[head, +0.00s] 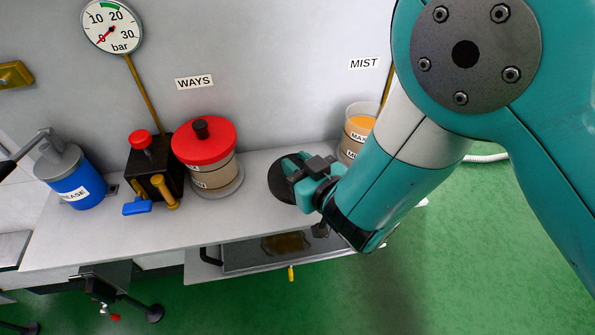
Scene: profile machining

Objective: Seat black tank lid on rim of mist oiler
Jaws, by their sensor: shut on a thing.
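The black tank lid (281,180) is a dark disc held at my gripper, left of and in front of the mist oiler. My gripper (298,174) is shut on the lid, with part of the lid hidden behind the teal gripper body. The lid looks to be over the grey bench; I cannot tell how far above it. The mist oiler (358,124) is a clear tank with amber oil under the MIST label. Its top is open, and my arm hides its right and lower parts.
A ways oiler (217,172) with a red lid (204,140) stands left of my gripper. Further left are a black block (154,166) with a red knob and a blue grease pot (72,180). A tray (240,257) sits below the front edge. Bare bench (110,235) lies at front left.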

